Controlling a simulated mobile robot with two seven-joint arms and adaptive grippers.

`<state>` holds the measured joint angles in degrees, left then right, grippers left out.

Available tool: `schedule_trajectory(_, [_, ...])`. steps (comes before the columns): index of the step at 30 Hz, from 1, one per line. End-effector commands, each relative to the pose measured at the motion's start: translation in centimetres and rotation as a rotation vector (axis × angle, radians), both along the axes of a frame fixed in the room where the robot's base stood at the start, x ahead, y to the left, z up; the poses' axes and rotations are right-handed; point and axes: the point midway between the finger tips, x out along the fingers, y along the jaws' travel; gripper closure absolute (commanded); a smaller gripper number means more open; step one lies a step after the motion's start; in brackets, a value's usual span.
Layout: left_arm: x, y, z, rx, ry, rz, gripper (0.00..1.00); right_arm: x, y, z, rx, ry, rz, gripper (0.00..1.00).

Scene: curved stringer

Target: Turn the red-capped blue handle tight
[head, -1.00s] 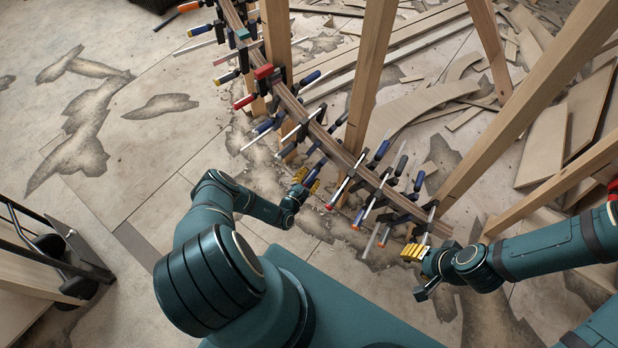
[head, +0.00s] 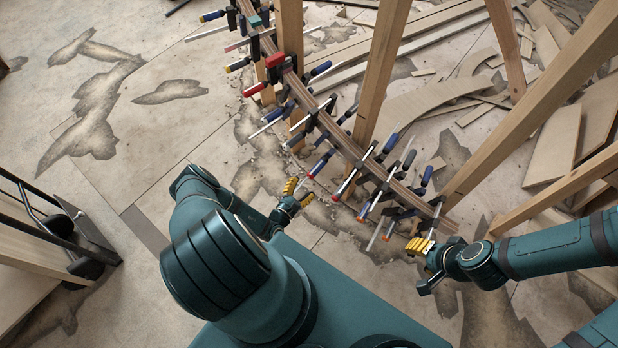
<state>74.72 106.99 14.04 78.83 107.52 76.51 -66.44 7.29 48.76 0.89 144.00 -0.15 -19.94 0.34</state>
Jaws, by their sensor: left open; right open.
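A blue clamp handle with a red cap (head: 319,165) sticks out from the near side of the curved wooden stringer (head: 345,148), around its middle. Other clamps along the stringer also have blue handles with red ends, so I cannot be sure which one is meant. My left gripper (head: 298,191) has yellow fingertips spread apart. It is empty, just below and left of this handle, and looks apart from it. My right gripper (head: 421,246) is open beside the stringer's lower right end, near the last clamps. Whether its fingertips touch a clamp is not clear.
Several clamps with bars and handles line both sides of the stringer. Wooden posts (head: 383,70) stand behind it. Offcut boards (head: 440,105) lie on the floor at the back right. A cart (head: 60,240) stands at the left. The floor at left is mostly clear.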

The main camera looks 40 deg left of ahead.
Motion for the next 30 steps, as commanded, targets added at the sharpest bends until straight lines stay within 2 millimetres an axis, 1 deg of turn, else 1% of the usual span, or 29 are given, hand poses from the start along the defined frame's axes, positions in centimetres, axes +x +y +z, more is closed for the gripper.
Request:
schedule_trajectory(1, [-0.6,0.0,0.0,0.000,0.001,0.001,0.40,0.0,0.0,0.0,0.000,0.000,0.000,0.53])
schedule_trajectory(3, [-1.2,-0.1,0.1,0.001,0.001,0.000,0.40,0.0,0.0,0.0,0.000,0.000,0.000,0.53])
schedule_trajectory(6, [-1.7,-0.1,0.1,0.000,0.001,-0.001,0.40,0.0,0.0,0.0,0.000,0.000,0.000,0.53])
schedule_trajectory(17, [-1.9,-0.1,0.1,0.000,0.000,-0.001,0.40,0.0,0.0,0.0,0.000,0.000,0.000,0.53])
schedule_trajectory(20, [-2.2,-0.1,0.1,0.000,0.000,0.000,0.40,0.0,0.0,0.0,0.000,0.000,0.000,0.53])
schedule_trajectory(30, [-4.9,0.3,-0.4,0.000,0.002,0.001,0.40,0.0,0.0,0.1,0.000,0.000,0.000,0.53])
